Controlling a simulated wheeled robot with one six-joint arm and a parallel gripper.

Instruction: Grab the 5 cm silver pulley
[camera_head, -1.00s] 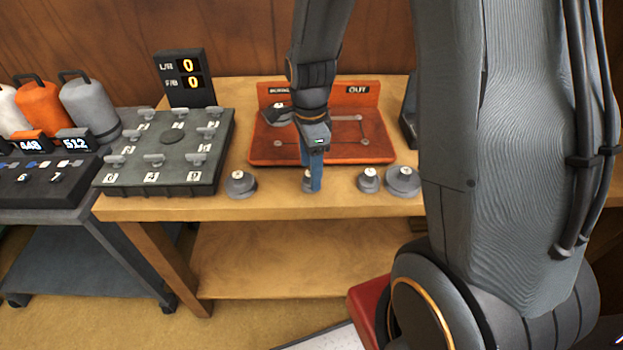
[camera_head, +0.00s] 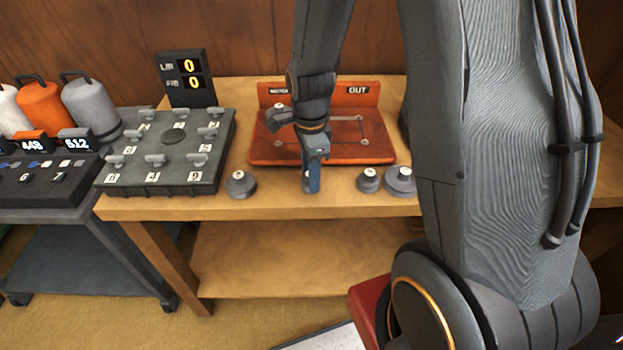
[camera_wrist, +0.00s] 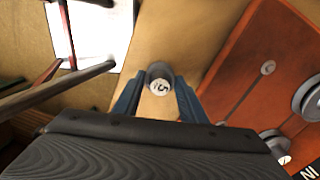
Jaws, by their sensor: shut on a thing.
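The silver pulley marked 5 (camera_wrist: 159,74) shows in the wrist view between the two blue fingertips of my gripper (camera_wrist: 158,92). Its top is pale with a dark number, and its body is a small grey cylinder. In the head view my gripper (camera_head: 312,182) points down at the front of the wooden table, before the red board, and it hides most of the pulley. The fingers are shut on the pulley. I cannot tell whether it is clear of the tabletop.
Other grey pulleys stand on the table: one at the left (camera_head: 241,184), a small one (camera_head: 368,180) and a larger one (camera_head: 400,180) at the right. The red board (camera_head: 262,150) lies behind. A dark panel with several knobs (camera_head: 172,138) and a display (camera_head: 187,80) stand left.

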